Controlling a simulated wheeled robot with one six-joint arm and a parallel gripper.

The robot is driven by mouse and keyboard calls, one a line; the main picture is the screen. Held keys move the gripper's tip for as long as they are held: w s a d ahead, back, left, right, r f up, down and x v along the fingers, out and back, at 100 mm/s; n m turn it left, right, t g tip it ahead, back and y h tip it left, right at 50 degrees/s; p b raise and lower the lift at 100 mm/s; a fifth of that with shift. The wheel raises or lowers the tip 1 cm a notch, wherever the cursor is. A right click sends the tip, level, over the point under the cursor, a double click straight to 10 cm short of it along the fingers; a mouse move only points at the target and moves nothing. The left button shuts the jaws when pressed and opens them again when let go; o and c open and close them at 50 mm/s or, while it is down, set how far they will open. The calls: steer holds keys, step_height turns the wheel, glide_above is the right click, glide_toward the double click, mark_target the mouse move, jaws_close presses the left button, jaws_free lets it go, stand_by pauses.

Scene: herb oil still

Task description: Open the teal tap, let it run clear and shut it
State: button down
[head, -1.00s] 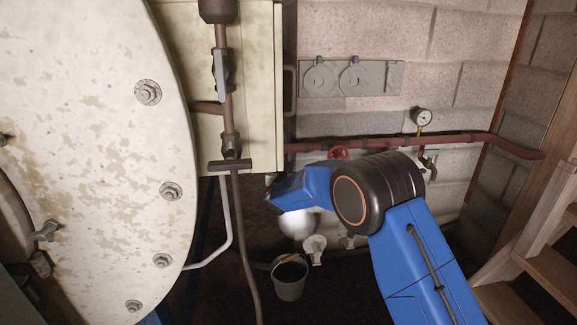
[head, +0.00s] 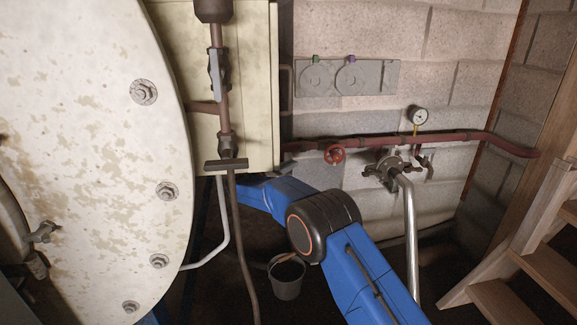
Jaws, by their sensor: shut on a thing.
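I see no teal tap in the head view. My blue arm reaches up from the bottom and bends left at a dark joint. Its far end passes behind the brown pipe (head: 240,240) and the cream cabinet, so my gripper and anything in it are hidden. A grey bucket (head: 287,282) with a handle stands on the dark floor, left of my arm. I cannot see any liquid running.
A large mottled round door (head: 85,110) fills the left, beside the cream cabinet (head: 255,70). A red pipe (head: 450,138) with a red handwheel (head: 335,154) and gauge (head: 418,116) crosses the wall. A silver pipe (head: 411,240) stands right of my arm, near wooden stairs (head: 525,255).

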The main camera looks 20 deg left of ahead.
steer(key=shift+d+r+m+g+h, duration=0.1)
steer(key=shift+m+g+h, duration=0.5)
steer(key=shift+h, duration=0.25)
steer(key=shift+d+r+m+g+h, duration=0.1)
steer(key=shift+m+g+h, duration=0.4)
steer(key=shift+m+h, duration=0.3)
steer(key=shift+s+m+g+h, duration=0.1)
steer(key=shift+m+g+h, duration=0.3)
steer(key=shift+h, duration=0.15)
steer(key=shift+s+d+m+g+h, duration=0.2)
steer(key=shift+m+g+h, duration=0.1)
steer(key=shift+g+h, duration=0.15)
steer(key=c, duration=1.8)
jaws_free()
steer(key=shift+f, duration=0.1)
steer(key=shift+w+a+t+y, duration=0.1)
steer(key=shift+w+t+y, duration=0.05)
steer(key=shift+t+y, duration=0.2)
steer(key=shift+n+t+y, duration=0.6)
steer(key=shift+n+y, duration=0.1)
steer(key=shift+n, duration=0.2)
